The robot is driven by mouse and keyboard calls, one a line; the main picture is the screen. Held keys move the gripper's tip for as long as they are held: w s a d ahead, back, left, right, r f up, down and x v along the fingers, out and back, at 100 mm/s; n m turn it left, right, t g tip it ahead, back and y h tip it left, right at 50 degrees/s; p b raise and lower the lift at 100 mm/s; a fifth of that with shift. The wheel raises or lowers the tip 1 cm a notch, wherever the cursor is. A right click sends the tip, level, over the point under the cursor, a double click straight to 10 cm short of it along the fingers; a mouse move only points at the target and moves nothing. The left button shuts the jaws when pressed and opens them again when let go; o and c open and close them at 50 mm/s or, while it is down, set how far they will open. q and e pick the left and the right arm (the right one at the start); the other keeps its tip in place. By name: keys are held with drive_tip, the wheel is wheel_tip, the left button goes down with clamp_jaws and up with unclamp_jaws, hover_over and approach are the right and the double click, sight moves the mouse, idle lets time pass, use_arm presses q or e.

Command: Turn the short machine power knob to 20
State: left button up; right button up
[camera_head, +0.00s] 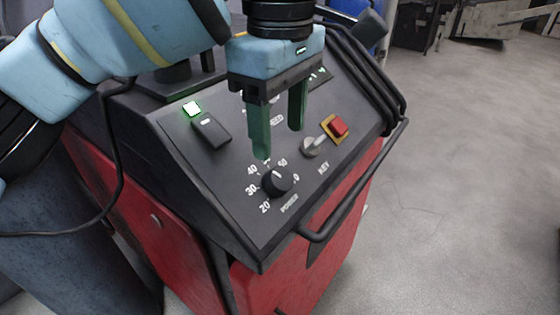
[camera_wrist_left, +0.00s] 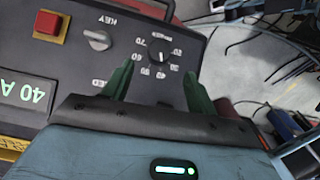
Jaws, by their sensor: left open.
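The short black power knob (camera_head: 277,181) sits on the sloping black panel of the machine, ringed by white numbers, with POWER printed beside it. The 20 mark (camera_head: 264,207) is at the lower left of the dial in the head view. A pale pointer line shows on the knob, but its exact reading is too small to tell. My left gripper (camera_head: 279,141) is open and empty above the panel, its green fingers just up from the knob in the head view. In the left wrist view the knob (camera_wrist_left: 160,57) appears between the spread fingers (camera_wrist_left: 158,72). My right gripper is out of view.
A grey key switch (camera_head: 311,147) and a red button on a yellow plate (camera_head: 338,127) are to the right of the knob. A black rocker switch (camera_head: 211,127) is at the left. A black rail (camera_head: 355,190) runs along the right edge. Open floor lies at right.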

sight(279, 174)
use_arm(q)
wheel_tip(279, 174, down, 6)
drive_tip(key=shift+w+f+b, duration=0.1)
drive_tip(key=shift+b, duration=0.2)
drive_tip(key=shift+f, duration=0.55)
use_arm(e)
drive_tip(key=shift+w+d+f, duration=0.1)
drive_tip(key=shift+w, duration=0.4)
use_arm(q)
drive_tip(key=c, duration=1)
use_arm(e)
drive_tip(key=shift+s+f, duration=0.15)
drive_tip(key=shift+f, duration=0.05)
